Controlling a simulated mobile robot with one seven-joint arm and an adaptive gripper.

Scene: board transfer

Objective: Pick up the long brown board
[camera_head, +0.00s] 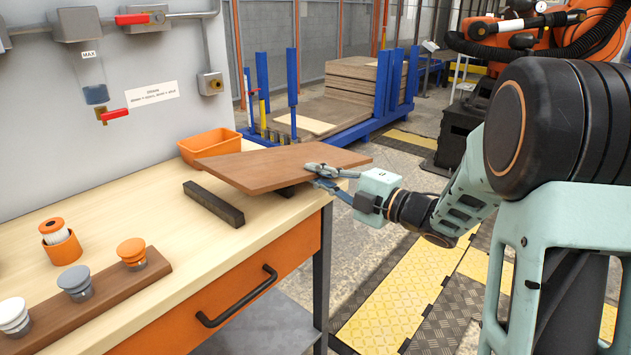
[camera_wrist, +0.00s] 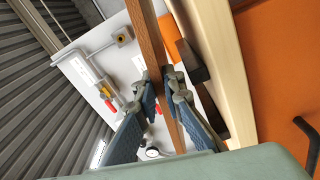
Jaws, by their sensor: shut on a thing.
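The long brown board (camera_head: 272,166) is above the right end of the workbench in the head view, tilted and apart from the bench top at its near end. My gripper (camera_head: 318,172) is shut on the board's right edge. In the wrist view the board (camera_wrist: 150,45) runs edge-on between the two fingers of my gripper (camera_wrist: 164,92), which press on its two faces. Whether the board's far end touches anything is hidden.
A dark bar (camera_head: 213,203) lies on the workbench (camera_head: 120,205), with an orange bin (camera_head: 209,146) behind. A second dark support shows partly under the board. A rack with colored knobs (camera_head: 100,298) stands at front left. Blue posts and stacked boards (camera_head: 350,82) are beyond.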

